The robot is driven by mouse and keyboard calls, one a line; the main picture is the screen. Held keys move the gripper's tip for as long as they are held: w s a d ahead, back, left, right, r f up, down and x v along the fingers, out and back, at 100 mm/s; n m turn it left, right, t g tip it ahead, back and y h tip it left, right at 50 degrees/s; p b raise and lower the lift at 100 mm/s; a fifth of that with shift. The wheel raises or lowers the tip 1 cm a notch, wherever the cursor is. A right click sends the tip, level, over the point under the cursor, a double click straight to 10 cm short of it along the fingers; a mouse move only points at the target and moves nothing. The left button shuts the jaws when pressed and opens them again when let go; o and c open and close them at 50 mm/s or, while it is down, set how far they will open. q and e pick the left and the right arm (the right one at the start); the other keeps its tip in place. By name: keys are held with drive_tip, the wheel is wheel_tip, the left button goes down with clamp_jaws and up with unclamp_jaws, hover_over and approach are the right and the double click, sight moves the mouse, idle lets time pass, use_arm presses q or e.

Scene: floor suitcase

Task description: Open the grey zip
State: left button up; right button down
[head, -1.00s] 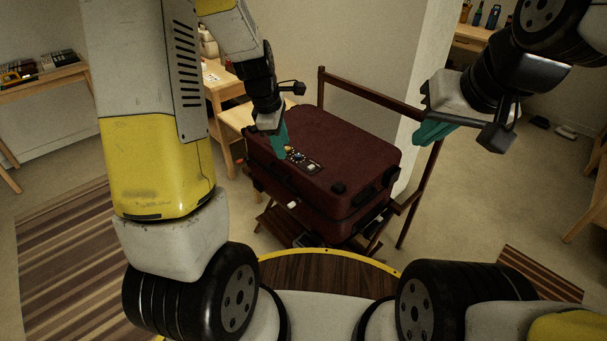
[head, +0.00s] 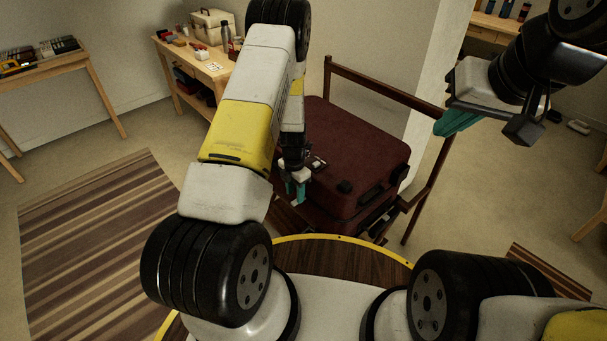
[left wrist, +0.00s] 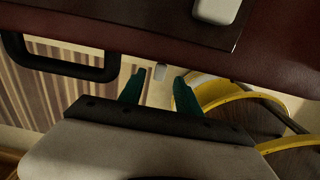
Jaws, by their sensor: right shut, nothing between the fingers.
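The dark red suitcase (head: 355,150) lies shut on a dark wooden rack. In the left wrist view its side edge (left wrist: 110,33) crosses the top. A small grey tab, seemingly the grey zip's pull (left wrist: 161,73), shows just below that edge. My left gripper (head: 296,190) is at the suitcase's near left side. In the left wrist view its green fingers (left wrist: 160,82) are apart, with the grey tab showing between the tips; I cannot tell the depth gap. My right gripper (head: 457,122) is shut and empty, in the air right of the suitcase. The zip is hidden in the head view.
A black handle (left wrist: 60,65) sticks out from the suitcase near my left fingers. A dark panel with a white block (left wrist: 217,8) is on the suitcase. The rack's rail (head: 385,84) rises behind. A wooden table with items (head: 190,65) stands at the back left.

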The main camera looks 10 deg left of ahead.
sight(295, 201)
use_arm(q)
drive_tip(key=shift+f, duration=1.5)
clamp_jaws()
